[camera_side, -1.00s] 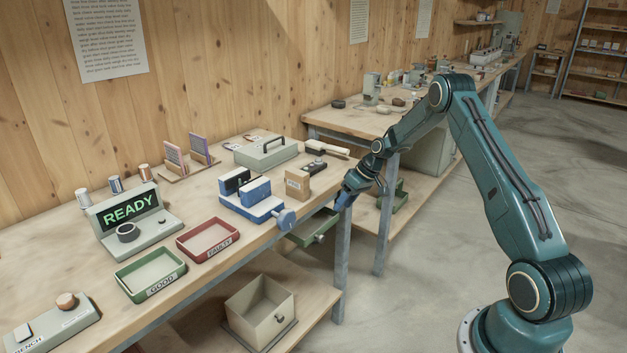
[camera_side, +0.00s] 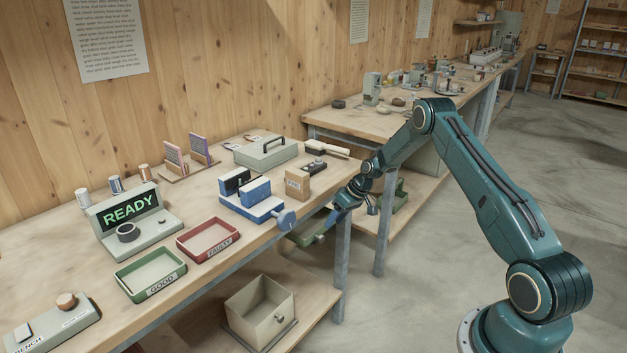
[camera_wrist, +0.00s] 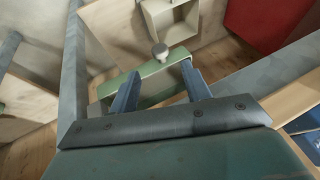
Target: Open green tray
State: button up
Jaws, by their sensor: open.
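A green tray (camera_side: 303,238) with a round pale knob hangs under the front edge of the bench, beside a bench leg. My gripper (camera_side: 331,222) is just above and beside the knob, pointing down at it, and partly covers the tray. In the wrist view the green tray (camera_wrist: 168,63) lies beyond the fingers, with its knob (camera_wrist: 160,51) on the front edge. My open, empty gripper (camera_wrist: 158,82) has one blue finger on each side of the view. The knob shows beyond the fingertips, roughly between them; I cannot tell whether anything touches.
A grey bench leg (camera_side: 342,262) stands close to my gripper. A blue vise (camera_side: 252,203) with a protruding handle sits above at the bench edge. A green GOOD tray (camera_side: 150,276) and a red FAULTY tray (camera_side: 208,240) lie on top. A pale bin (camera_side: 260,310) stands below.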

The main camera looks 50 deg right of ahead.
jog(key=x, duration=0.7)
jog(key=shift+w+f, duration=0.2)
jog(key=shift+f, duration=0.1)
jog(key=shift+a, duration=0.1)
grip_shut()
